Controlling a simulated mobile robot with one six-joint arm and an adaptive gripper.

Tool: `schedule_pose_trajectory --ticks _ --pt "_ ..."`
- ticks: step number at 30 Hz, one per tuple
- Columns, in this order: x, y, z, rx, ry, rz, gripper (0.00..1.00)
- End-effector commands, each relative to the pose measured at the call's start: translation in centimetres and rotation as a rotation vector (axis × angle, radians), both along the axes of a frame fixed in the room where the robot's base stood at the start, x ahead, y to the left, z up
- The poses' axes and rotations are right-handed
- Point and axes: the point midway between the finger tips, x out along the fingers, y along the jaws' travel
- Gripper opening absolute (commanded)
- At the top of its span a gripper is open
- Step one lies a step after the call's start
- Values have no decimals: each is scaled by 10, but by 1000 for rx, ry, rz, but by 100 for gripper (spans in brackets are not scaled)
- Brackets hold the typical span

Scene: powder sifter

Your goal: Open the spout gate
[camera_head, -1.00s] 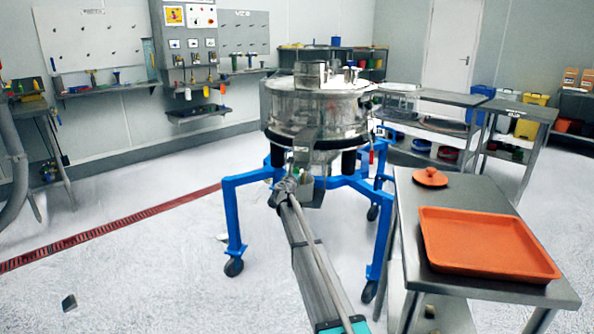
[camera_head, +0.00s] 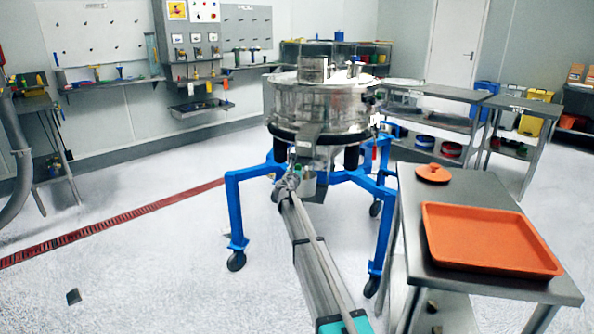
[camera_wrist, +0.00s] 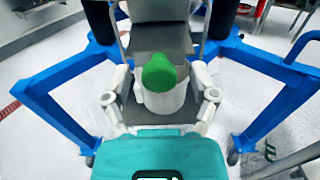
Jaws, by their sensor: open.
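The round steel powder sifter (camera_head: 318,103) stands on a blue wheeled frame (camera_head: 233,208). Its grey metal spout (camera_head: 308,184) hangs low at the front, partly hidden behind my arm. In the wrist view, a green knob (camera_wrist: 159,73) sits on a pale grey cylinder (camera_wrist: 165,100) below a dark grey metal plate (camera_wrist: 160,38). I cannot tell exactly which part is the spout gate. My gripper (camera_wrist: 160,98) is open, with one finger on each side of the cylinder; contact is not clear. In the head view my gripper (camera_head: 289,184) is at the spout, small and hard to make out.
Blue frame legs (camera_wrist: 58,105) flank the spout. A steel table (camera_head: 470,188) stands close on the right with an orange tray (camera_head: 432,250) and an orange lid (camera_head: 433,173). The floor (camera_head: 130,270) on the left is mostly open, crossed by a red drain strip (camera_head: 110,222).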

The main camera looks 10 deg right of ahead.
Motion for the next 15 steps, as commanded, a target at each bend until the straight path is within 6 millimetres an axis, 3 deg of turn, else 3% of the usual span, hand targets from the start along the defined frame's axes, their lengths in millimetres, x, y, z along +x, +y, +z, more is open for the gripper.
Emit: schedule_pose_trajectory --ticks 8,15 --pt "-13 5 0 0 0 1 75" --pt "-44 16 0 0 0 0 75"
